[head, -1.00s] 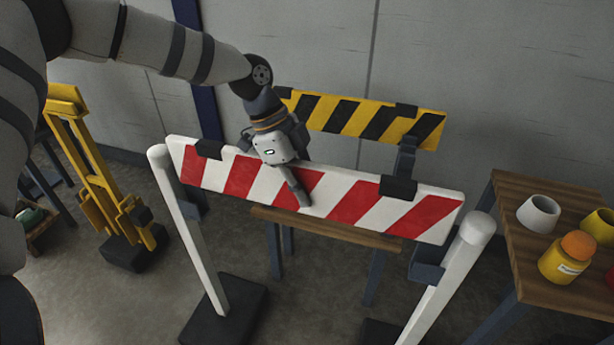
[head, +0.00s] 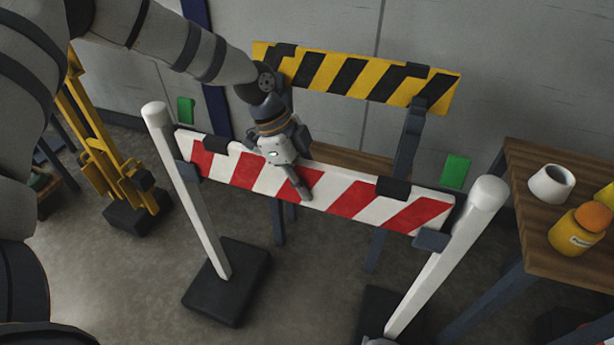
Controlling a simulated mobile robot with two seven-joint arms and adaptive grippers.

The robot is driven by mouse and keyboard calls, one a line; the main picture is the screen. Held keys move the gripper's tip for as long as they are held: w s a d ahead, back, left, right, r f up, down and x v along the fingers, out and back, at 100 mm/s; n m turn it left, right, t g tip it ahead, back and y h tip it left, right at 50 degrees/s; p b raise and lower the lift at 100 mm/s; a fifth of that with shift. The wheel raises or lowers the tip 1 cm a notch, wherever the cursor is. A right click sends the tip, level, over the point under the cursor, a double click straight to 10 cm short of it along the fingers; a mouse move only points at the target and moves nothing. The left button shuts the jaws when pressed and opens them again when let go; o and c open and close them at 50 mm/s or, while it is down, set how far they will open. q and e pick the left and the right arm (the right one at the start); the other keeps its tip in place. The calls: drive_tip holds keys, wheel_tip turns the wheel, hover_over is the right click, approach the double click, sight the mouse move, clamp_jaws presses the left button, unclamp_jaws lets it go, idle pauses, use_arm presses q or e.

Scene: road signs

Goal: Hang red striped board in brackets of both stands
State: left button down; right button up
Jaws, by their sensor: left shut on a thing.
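The red and white striped board (head: 345,199) is held level between two white stands, the left stand (head: 190,190) and the right stand (head: 450,255). My left gripper (head: 304,193) is shut on the board near its middle, from above. A dark bracket (head: 186,172) on the left stand is at the board's left end. The right stand's bracket (head: 431,240) is at the lower edge of the board's right end. The board covers part of the brackets, so I cannot tell whether it is fully seated. My right gripper is not in view.
A yellow and black striped board (head: 345,75) stands behind on dark supports, with a wooden surface (head: 350,160) below it. Green patches (head: 455,172) show behind the stands. A wooden table (head: 540,215) with a white cup (head: 551,184) and yellow jar (head: 577,232) is at right. Yellow folded stands (head: 105,160) are left.

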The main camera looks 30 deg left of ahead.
use_arm(q)
drive_tip(key=shift+f, duration=0.2)
idle(0.6)
drive_tip(key=c, duration=1.4)
unclamp_jaws()
drive_tip(key=v, duration=1.2)
